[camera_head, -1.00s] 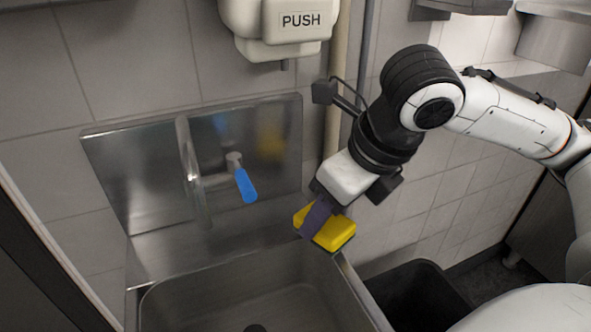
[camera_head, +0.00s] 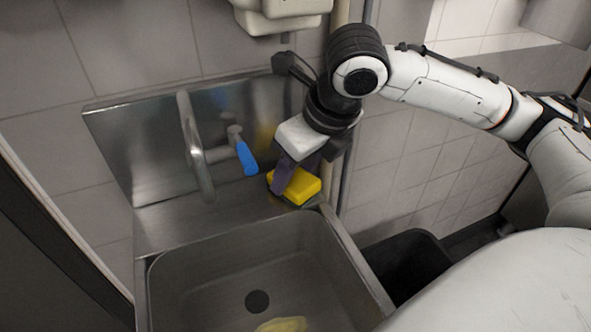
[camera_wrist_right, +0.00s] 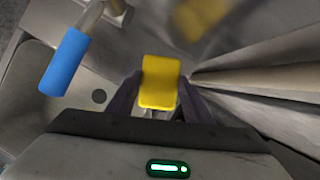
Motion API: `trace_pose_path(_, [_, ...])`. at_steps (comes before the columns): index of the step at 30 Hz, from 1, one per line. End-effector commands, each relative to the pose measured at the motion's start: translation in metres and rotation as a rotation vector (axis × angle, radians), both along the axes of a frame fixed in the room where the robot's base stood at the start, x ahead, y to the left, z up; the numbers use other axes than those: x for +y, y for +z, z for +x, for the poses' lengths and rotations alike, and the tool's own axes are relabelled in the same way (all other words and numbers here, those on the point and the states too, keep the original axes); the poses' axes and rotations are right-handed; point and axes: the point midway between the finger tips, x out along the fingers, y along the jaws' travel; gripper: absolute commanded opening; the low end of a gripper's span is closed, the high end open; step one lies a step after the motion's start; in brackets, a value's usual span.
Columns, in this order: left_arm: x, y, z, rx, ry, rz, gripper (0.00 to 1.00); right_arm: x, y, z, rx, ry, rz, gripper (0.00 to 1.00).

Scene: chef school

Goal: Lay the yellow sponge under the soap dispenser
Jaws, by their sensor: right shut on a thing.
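The yellow sponge (camera_head: 304,187) is between the fingers of my right gripper (camera_head: 285,180), at the back right of the sink ledge. In the right wrist view the sponge (camera_wrist_right: 159,82) sits between the two dark fingers of my right gripper (camera_wrist_right: 155,100), which is shut on it. Whether the sponge touches the ledge cannot be told. The soap dispenser (camera_head: 281,18) is on the tiled wall above, cut off by the top edge of the head view. My left gripper is not in view.
The metal sink (camera_head: 180,290) has a tap with a blue lever (camera_head: 246,158) just left of the sponge. A pale yellow thing (camera_head: 282,325) lies in the basin. A black bin (camera_head: 405,268) stands right of the sink.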

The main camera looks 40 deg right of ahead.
Motion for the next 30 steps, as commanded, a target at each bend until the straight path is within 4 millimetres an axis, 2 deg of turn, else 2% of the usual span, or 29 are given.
trace_pose_path(4, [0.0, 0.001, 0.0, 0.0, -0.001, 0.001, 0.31, 0.0, -0.003, 0.0, 0.001, 0.0, 0.001, 0.25])
trace_pose_path(5, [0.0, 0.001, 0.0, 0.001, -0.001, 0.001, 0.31, 0.0, -0.003, 0.0, 0.0, 0.0, 0.001, 0.51])
trace_pose_path(7, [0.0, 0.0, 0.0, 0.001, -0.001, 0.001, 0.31, 0.0, -0.003, 0.0, 0.0, 0.0, 0.001, 0.63])
trace_pose_path(8, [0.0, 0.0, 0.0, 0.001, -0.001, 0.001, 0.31, 0.0, -0.003, 0.0, 0.0, 0.0, 0.001, 0.65])
trace_pose_path(17, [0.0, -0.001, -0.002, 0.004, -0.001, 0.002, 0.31, 0.0, -0.001, 0.0, -0.001, 0.0, 0.0, 0.65])
trace_pose_path(23, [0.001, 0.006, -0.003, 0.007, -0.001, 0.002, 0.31, -0.001, 0.023, -0.007, -0.005, 0.0, 0.001, 0.65])
trace_pose_path(25, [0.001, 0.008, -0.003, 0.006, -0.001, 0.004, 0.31, -0.003, 0.034, -0.015, -0.004, 0.0, 0.0, 0.65])
trace_pose_path(30, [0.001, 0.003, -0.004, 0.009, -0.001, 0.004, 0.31, -0.011, 0.028, -0.059, -0.002, -0.002, -0.005, 0.65])
